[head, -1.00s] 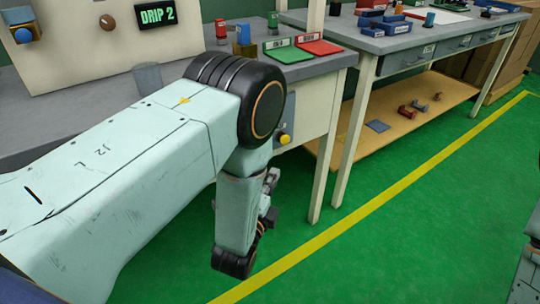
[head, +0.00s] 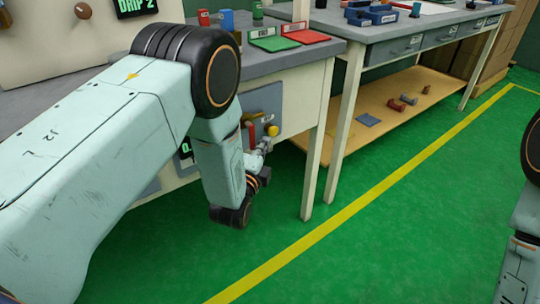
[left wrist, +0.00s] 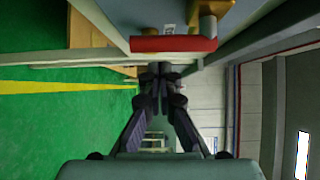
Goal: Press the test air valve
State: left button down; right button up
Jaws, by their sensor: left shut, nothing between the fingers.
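A blue-grey panel (head: 262,100) sits on the front of the near bench, with a red lever (head: 251,134) and a yellow knob (head: 272,130) on it. Which of these is the test air valve cannot be read from a label. In the left wrist view a red bar (left wrist: 173,44), apparently the lever, lies across the top, just beyond the fingertips, with a yellow part behind it. My left gripper (head: 264,147) is just below the knob and lever, partly hidden by my wrist. In the left wrist view its fingers (left wrist: 161,72) are together and empty; contact with the bar cannot be told.
The near bench top holds a green tray (head: 276,44), a red tray (head: 306,37) and small coloured items. A bench leg (head: 314,165) stands right of my left gripper. A second bench has a wooden lower shelf (head: 400,85). Green floor in front is clear.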

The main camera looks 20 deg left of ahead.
pick_arm(q)
jog(key=shift+s+a, duration=0.25)
jog(key=shift+a, duration=0.45)
jog(key=shift+s+a+r+g+p, duration=0.15)
jog(key=shift+g+p, duration=0.15)
jog(key=shift+p, duration=0.25)
jog(key=shift+m, duration=0.3)
